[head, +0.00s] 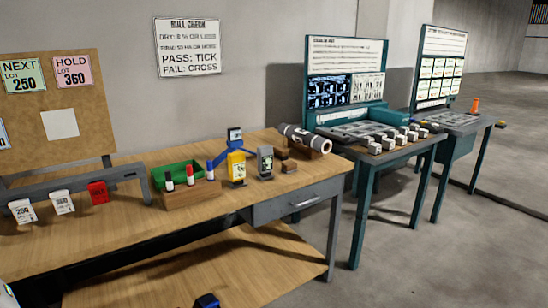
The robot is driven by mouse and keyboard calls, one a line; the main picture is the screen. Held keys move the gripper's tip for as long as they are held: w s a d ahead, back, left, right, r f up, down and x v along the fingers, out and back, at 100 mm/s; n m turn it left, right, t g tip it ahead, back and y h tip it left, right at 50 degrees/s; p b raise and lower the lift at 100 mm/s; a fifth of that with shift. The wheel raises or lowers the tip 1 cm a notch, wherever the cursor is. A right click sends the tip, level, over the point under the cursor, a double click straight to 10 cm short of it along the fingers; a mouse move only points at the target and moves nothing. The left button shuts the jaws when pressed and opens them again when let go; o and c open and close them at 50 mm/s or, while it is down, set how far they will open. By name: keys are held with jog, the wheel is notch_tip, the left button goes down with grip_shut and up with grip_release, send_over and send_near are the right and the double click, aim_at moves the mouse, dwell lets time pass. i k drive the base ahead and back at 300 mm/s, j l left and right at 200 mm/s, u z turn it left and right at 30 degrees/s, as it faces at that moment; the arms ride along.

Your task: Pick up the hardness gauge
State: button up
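Three handheld devices stand together near the right part of the wooden bench, and I cannot tell for sure which is the hardness gauge. My gripper is not clearly seen; only a small blue and black piece, possibly part of my arm, shows at the bottom edge.
The front bench top (120,240) is clear.

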aim_at(265, 153)
jog(key=i+j+z, duration=0.2)
jog(key=i, duration=0.45)
jog(key=i+j+z, duration=0.2)
jog(key=i+j, duration=0.2)
jog(key=i, duration=0.25)
jog(key=i+j+z, duration=0.15)
jog(key=i+j, duration=0.3)
jog(key=i, duration=0.45)
